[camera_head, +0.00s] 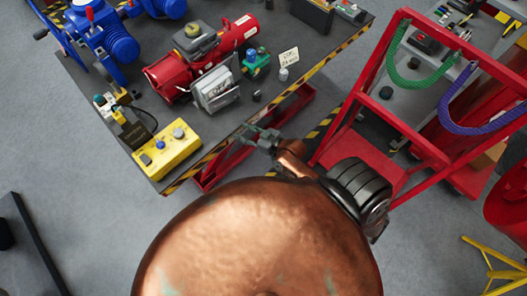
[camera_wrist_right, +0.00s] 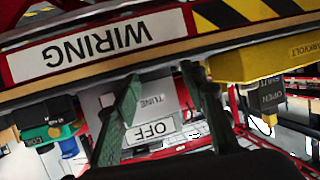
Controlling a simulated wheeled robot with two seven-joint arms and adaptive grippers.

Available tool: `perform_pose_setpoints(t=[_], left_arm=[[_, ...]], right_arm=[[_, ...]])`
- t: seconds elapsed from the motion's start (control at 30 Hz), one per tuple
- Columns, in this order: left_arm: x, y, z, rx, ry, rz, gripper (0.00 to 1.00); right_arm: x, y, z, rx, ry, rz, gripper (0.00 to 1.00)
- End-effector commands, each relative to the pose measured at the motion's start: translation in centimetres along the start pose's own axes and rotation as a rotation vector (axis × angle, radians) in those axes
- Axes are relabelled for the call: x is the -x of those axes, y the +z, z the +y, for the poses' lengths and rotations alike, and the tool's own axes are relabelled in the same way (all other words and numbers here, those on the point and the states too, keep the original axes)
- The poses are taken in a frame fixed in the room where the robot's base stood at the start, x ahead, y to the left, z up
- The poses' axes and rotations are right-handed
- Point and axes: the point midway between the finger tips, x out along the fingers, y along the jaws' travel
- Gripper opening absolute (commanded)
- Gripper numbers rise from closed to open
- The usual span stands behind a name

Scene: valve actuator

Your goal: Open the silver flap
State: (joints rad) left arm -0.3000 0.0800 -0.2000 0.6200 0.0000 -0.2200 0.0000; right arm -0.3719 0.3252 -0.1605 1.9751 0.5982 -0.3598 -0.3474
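The silver flap (camera_head: 215,88) appears as a pale metal boxy piece on the front side of the red actuator (camera_head: 172,76) on the workbench. My right gripper (camera_head: 262,136) is off the bench's front edge, apart from the flap and to its lower right. In the right wrist view, the two green-grey fingers (camera_wrist_right: 163,112) stand apart with a clear gap. A pale panel (camera_wrist_right: 153,82) with labels reading TUNE and OFF shows beyond and between them; I cannot tell whether it is the flap. My left gripper is not in view.
The bench edge (camera_head: 232,136) has yellow-black stripes. A yellow button box (camera_head: 166,150), a small teal device (camera_head: 255,64) and a white sign (camera_head: 288,58) stand on the bench. A red frame with hoses (camera_head: 382,110) stands at right.

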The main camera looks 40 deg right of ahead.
Motion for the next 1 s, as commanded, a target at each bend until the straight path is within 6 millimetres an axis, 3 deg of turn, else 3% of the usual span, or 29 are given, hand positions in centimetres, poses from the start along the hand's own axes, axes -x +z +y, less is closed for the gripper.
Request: perform_pose_setpoints(t=[1.0], left_arm=[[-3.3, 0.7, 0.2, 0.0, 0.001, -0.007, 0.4]], right_arm=[[-1.0, 19.5, 2.0, -0.053, 0.086, -0.277, 0.39]])
